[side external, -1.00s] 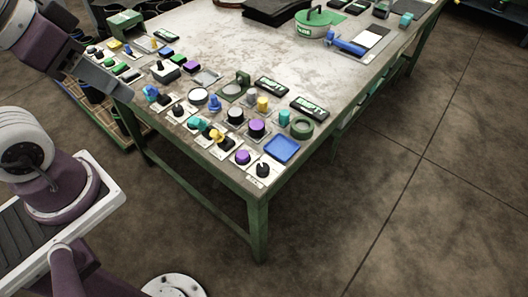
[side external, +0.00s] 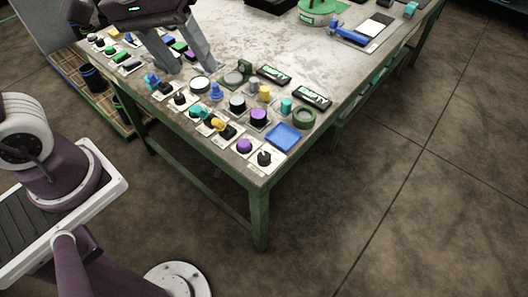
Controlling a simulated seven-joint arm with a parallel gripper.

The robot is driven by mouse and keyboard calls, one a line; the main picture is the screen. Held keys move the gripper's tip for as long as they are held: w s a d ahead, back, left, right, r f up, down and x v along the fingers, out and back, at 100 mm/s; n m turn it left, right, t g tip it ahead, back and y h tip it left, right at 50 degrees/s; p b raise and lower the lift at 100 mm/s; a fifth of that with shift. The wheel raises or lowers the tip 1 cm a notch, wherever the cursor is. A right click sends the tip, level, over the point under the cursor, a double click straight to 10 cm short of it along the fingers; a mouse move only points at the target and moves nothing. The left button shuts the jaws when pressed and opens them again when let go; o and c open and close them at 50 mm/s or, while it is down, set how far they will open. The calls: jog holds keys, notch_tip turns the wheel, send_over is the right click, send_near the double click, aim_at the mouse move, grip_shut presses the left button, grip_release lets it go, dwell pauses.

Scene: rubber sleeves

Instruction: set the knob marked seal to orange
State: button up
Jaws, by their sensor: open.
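A black knob (side external: 264,158) with a light pointer mark sits on a white plate at the table's front corner. Its plate has a small label that I cannot read for sure, and I cannot make out any orange mark on it. Other black knobs, one at the left (side external: 180,99) and one beside the yellow knob (side external: 228,131), stand on similar white plates with unreadable labels. My gripper (side external: 193,69) is open and empty, fingers pointing down over the panel's left part, up and left of the corner knob and apart from it.
Close around the corner knob are a purple button (side external: 244,146), a blue tray (side external: 283,137) and a yellow knob (side external: 217,124). Blue pieces, teal cylinders and dark labelled blocks (side external: 312,97) crowd the panel. The table's middle (side external: 255,38) is mostly clear.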

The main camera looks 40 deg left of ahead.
jog(key=w+d+f+n+g, duration=0.2)
jog(key=w+d+f+n, duration=0.25)
jog(key=w+f, duration=0.35)
jog(key=n+g+y, duration=0.1)
jog(key=n, duration=0.4)
send_over(264, 155)
notch_tip(264, 155, down, 15)
jog(key=shift+d+r, duration=0.1)
jog(key=shift+r, duration=0.1)
notch_tip(264, 155, down, 7)
jog(key=shift+r, duration=0.1)
jog(key=shift+m, duration=0.25)
grip_shut()
